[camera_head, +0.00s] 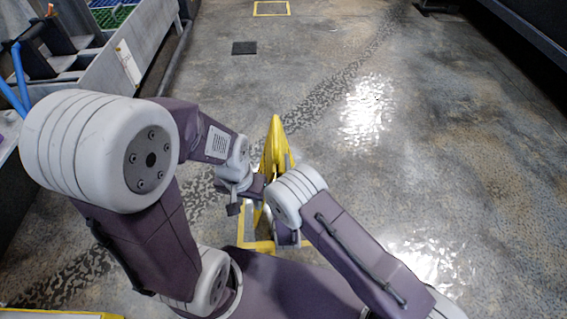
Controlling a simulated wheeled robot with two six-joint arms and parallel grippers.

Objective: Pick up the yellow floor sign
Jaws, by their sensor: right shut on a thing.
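The yellow floor sign (277,150) stands nearly upright in the middle of the camera_head view, with its narrow top pointing away from me. My arms hide part of its lower half. My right gripper (262,184) is shut on the sign, and its fingers are mostly hidden behind my wrist and the sign. My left gripper (234,207) is just left of the sign and a little lower in the picture. Its fingers are small and dark, and I cannot tell whether they are open or shut, or whether they touch the sign.
A yellow-outlined marking (258,247) is on the floor below the sign. A grey-walled structure (140,40) with green crates (112,14) stands at upper left. A dark square plate (244,48) and another yellow outline (271,8) lie farther off. The floor (450,130) to the right is clear.

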